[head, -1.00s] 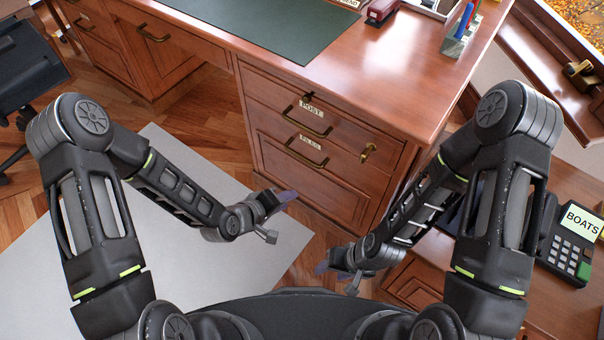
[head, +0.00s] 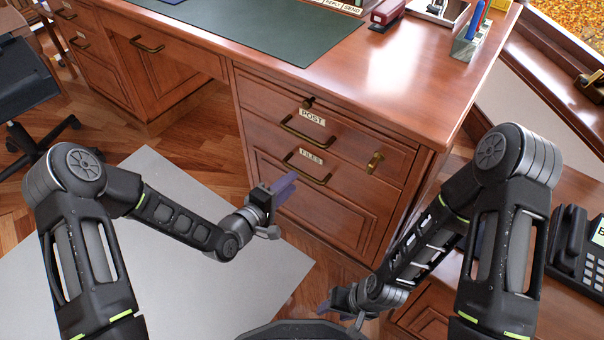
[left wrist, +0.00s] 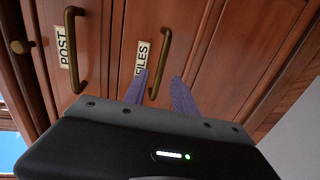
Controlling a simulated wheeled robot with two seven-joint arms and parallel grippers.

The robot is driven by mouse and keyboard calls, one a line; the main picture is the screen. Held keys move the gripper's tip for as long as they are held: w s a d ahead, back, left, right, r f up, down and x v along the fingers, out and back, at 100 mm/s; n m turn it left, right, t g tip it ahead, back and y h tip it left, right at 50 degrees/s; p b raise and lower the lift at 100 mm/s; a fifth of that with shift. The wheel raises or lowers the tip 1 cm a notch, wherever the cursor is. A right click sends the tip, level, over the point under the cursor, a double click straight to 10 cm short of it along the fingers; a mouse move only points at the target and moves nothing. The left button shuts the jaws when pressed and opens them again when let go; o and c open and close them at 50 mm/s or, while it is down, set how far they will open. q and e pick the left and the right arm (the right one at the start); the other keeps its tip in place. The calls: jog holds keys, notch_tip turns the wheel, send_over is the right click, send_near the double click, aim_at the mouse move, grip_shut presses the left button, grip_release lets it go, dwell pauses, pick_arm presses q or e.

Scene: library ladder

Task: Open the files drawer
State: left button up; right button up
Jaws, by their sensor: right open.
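The files drawer (head: 315,205) is the lower drawer of the wooden desk pedestal, closed flush, with a FILES label (head: 311,157) and a brass bar handle (head: 305,170). My left gripper (head: 286,186) is just left of and below that handle in the head view. In the left wrist view its two purple fingers (left wrist: 160,90) are apart, pointing at the drawer front. The files handle (left wrist: 161,62) appears between the fingertips; I cannot tell whether they reach around it. My right gripper (head: 324,306) is open and low, in front of the pedestal's right side.
The closed post drawer (head: 290,120) with its own handle (head: 305,130) is directly above. A brass fitting (head: 375,162) sits right of the handles. The desktop (head: 400,75) overhangs above. A phone (head: 578,245) stands at right.

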aim_at(302, 172)
pick_arm(q)
jog(key=b+x, duration=0.1)
jog(key=x, duration=0.5)
jog(key=shift+d, duration=0.1)
grip_shut()
dwell(1.3)
